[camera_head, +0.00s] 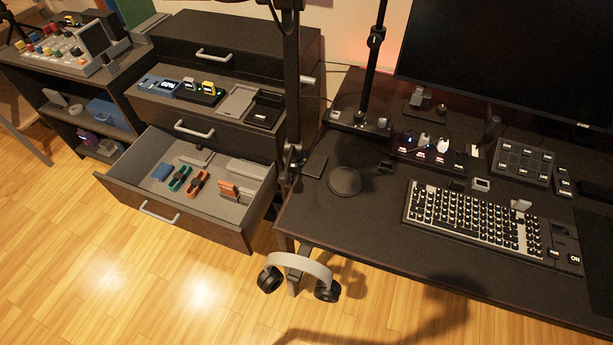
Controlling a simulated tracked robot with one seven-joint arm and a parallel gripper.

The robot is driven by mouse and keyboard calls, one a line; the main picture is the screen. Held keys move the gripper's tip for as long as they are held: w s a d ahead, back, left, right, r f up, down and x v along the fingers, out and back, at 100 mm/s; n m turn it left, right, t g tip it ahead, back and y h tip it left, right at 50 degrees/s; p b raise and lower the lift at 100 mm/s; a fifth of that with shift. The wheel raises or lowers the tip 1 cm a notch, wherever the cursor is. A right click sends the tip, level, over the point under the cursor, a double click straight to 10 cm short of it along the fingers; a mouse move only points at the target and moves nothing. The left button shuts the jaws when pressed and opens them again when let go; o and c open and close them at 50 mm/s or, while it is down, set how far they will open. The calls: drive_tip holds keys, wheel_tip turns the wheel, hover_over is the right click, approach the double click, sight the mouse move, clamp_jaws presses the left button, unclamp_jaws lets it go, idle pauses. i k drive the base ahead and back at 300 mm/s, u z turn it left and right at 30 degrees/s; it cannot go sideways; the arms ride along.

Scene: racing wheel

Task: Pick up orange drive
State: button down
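Two orange things are in the open lower drawer (122,195) at the left. One is a small upright orange block (228,189) at the right, beside a grey holder. The other is a flat orange-red and dark piece (199,183) lying on the drawer floor to its left. They are too small for me to tell for certain which is the orange drive. My gripper is not in view.
A green piece (179,178) and a blue piece (161,172) share the drawer. The desk (385,262), with a keyboard (470,217), stands at the right. A dark vertical pole (292,90) rises beside the drawer.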

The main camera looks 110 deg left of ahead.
sight(226, 188)
drive_tip(key=z, duration=0.1)
drive_tip(key=i, duration=0.75)
drive_tip(key=u, duration=2.95)
drive_tip(key=i, duration=0.25)
drive_tip(key=u, duration=2.05)
drive_tip(key=k, duration=0.6)
drive_tip(key=u, duration=0.25)
drive_tip(key=i, duration=0.85)
drive_tip(key=u, duration=0.2)
